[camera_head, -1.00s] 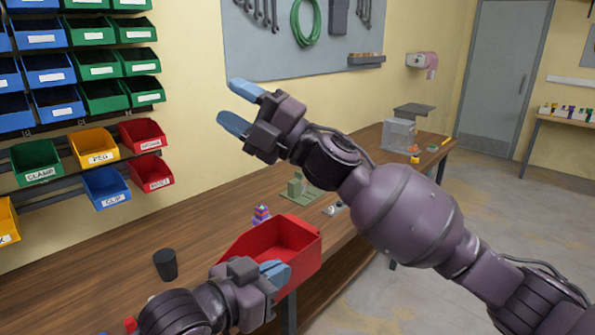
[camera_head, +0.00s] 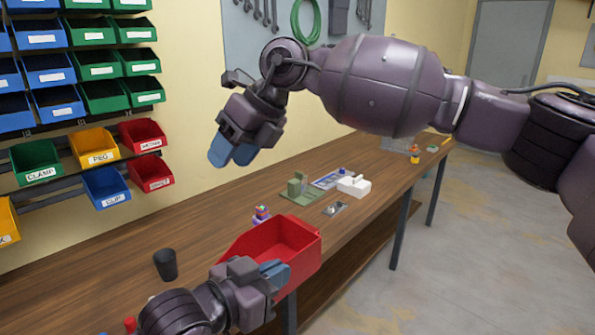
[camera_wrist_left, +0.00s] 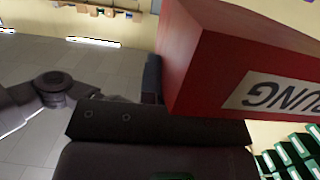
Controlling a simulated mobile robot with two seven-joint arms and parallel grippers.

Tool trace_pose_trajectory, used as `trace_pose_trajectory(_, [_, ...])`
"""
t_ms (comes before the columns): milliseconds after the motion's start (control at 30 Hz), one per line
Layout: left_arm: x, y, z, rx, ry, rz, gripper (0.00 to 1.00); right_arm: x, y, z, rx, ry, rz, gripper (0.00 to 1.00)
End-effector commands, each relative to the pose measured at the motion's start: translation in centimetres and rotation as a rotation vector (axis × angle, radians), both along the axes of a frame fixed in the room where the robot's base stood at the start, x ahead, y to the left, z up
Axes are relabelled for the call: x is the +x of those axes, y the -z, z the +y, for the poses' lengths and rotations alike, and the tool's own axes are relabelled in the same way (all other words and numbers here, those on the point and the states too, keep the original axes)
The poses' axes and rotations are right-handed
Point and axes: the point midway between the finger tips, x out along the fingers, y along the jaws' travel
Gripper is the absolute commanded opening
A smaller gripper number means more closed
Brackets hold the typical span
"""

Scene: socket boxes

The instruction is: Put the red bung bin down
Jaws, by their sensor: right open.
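The red bung bin (camera_head: 297,240) is at the bottom middle of the head view, overlapping the table's front edge. I cannot tell whether it touches the table. My left gripper (camera_head: 274,274) is shut on its near wall. In the left wrist view, the red bin (camera_wrist_left: 205,60) fills the upper right, its white label reading "UNG" upside down. My right gripper (camera_head: 233,152) is open and empty above the table, fingers pointing down and left.
On the wooden table (camera_head: 110,250) stand a dark cup (camera_head: 166,264), a small colourful stack (camera_head: 261,214), a green fixture (camera_head: 297,188) and a white block (camera_head: 354,186). Wall racks hold blue, green, yellow and red bins (camera_head: 152,172) at left. Bare tabletop lies behind the cup.

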Motion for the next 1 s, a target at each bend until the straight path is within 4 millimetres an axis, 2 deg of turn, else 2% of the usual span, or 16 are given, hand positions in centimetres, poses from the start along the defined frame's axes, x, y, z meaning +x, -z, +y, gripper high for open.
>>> trace_pose_trajectory(33, [0.0,0.0,0.0,-0.001,0.000,-0.001,0.00,1.0,1.3,-1.4,-0.080,0.021,-0.009,0.49])
trace_pose_trajectory(100, [0.0,0.0,0.0,-0.001,0.000,-0.001,0.00,2.0,2.7,-3.3,-0.194,0.047,-0.022,0.49])
trace_pose_trajectory(200, [0.0,0.0,0.0,-0.001,0.000,-0.001,0.00,3.0,3.9,-5.7,-0.337,0.081,-0.037,0.49])
trace_pose_trajectory(400, [0.0,0.0,0.0,-0.001,0.000,-0.001,0.00,3.7,4.4,-9.0,-0.532,0.130,-0.045,0.49])
trace_pose_trajectory(533, [0.0,0.0,0.0,-0.001,0.000,-0.001,0.00,3.5,4.5,-9.9,-0.594,0.141,-0.034,0.49])
trace_pose_trajectory(733, [0.0,0.0,0.0,-0.001,0.000,-0.001,0.00,3.3,5.3,-10.3,-0.614,0.152,-0.020,0.49])
trace_pose_trajectory(1000, [0.0,0.0,0.0,-0.001,0.000,-0.001,0.00,3.4,9.1,-10.3,-0.612,0.151,-0.019,0.49])
